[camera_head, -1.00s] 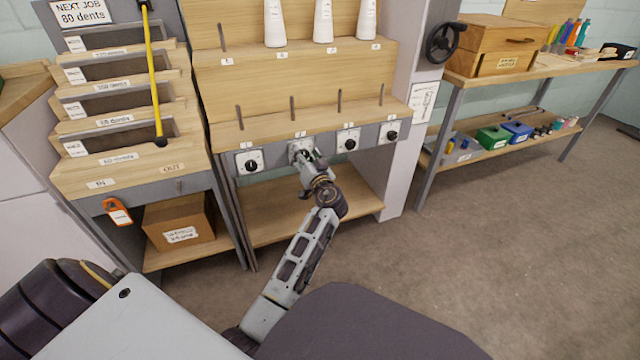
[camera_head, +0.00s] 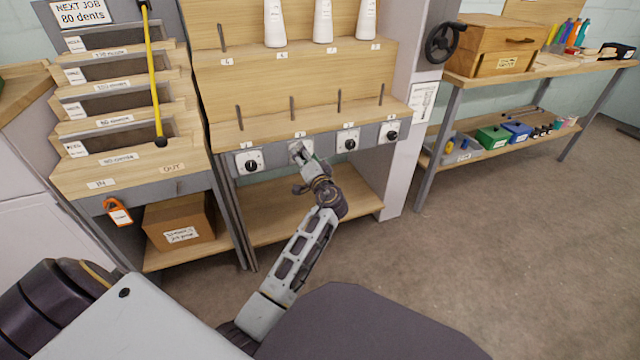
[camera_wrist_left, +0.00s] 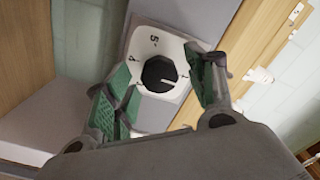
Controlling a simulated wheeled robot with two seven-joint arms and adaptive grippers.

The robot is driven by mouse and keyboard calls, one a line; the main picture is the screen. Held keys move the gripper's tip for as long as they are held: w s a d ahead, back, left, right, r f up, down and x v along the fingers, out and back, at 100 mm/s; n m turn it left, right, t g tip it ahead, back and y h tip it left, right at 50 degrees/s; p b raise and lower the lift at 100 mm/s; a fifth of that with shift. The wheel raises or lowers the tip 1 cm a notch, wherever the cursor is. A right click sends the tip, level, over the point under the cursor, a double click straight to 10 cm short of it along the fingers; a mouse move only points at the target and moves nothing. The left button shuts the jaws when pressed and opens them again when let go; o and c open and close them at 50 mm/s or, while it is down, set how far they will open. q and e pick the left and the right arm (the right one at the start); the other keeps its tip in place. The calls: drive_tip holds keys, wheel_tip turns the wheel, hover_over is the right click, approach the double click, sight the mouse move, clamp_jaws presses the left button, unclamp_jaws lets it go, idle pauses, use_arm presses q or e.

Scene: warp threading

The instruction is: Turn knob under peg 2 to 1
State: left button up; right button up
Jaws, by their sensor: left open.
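The knob under peg 2 is the second of the row from the left. Its white dial plate (camera_head: 296,147) shows past my gripper, which hides most of the knob in the head view. In the left wrist view the black knob (camera_wrist_left: 159,74) sits on its white dial (camera_wrist_left: 146,46). Its white pointer line faces right, near a mark that looks like 1. My left gripper (camera_head: 304,156) is in front of this dial. In the left wrist view its green-padded fingers (camera_wrist_left: 161,88) stand open on either side of the knob, apart from it. My right gripper is not in view.
Other knobs stand on the same grey rail: one to the left (camera_head: 251,162) and two to the right (camera_head: 348,143) (camera_head: 391,135). Upright pegs (camera_head: 292,108) and white cones (camera_head: 323,22) are above. A lower shelf (camera_head: 270,205) lies under the rail.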

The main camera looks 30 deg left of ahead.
use_arm(q)
drive_tip(key=shift+s+a+f+m+p, duration=0.1)
drive_tip(key=shift+m+p, duration=4.15)
drive_tip(key=shift+m, duration=2.4)
drive_tip(key=shift+f+m+p, duration=0.1)
drive_tip(key=shift+m+p, duration=4.15)
drive_tip(key=shift+m, duration=2.4)
drive_tip(key=shift+m, duration=0.4)
